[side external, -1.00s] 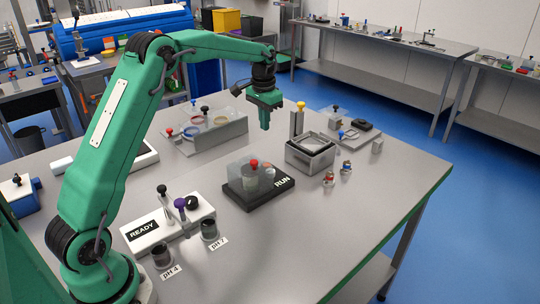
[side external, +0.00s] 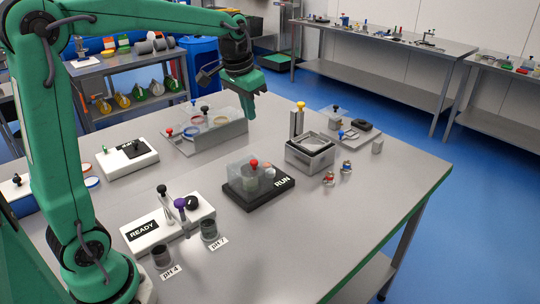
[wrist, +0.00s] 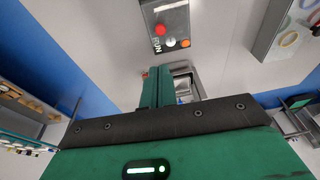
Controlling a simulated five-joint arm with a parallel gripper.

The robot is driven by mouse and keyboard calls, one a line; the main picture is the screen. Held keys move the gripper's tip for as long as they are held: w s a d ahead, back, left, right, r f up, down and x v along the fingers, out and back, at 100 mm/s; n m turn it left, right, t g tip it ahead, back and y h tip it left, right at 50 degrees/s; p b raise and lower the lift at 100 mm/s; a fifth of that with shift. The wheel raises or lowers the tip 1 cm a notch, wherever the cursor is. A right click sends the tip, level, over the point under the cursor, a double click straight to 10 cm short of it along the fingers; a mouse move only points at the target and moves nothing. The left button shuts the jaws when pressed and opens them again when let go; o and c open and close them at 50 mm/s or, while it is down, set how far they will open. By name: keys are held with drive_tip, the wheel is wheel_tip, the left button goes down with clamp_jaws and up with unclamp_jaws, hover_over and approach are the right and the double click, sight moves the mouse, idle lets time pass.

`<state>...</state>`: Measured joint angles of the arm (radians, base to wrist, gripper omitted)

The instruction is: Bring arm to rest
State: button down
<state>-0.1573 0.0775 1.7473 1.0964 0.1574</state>
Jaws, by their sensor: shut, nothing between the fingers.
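My gripper (side external: 249,114) is green, shut and empty. It hangs in the air with its fingers pointing down, in front of the grey carrier (side external: 232,131) at the back of the table in the side view. In the wrist view its two fingers (wrist: 160,88) lie together. My arm is bent, with its upper part raised at the left. The black RUN base (side external: 267,195) with a clear cover and a red knob stands on the table below, apart from the gripper. It also shows in the wrist view (wrist: 171,40).
The white READY board (side external: 143,233) stands at the front, beside the pH 4 cup (side external: 161,255) and pH 7 cup (side external: 209,231). A square metal tub (side external: 309,160) stands right of centre. A white board (side external: 128,166) lies back left. The table's front right is clear.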

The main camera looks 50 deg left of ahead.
drive_tip(key=s+d+f+t, duration=0.1)
drive_tip(key=s+d, duration=0.2)
drive_tip(key=s, duration=0.7)
drive_tip(key=s+d+f+t, duration=0.1)
drive_tip(key=s+d+t, duration=0.1)
drive_tip(key=s, duration=0.8)
drive_tip(key=shift+s+d+f, duration=0.2)
drive_tip(key=shift+s+d, duration=0.1)
drive_tip(key=shift+d, duration=0.6)
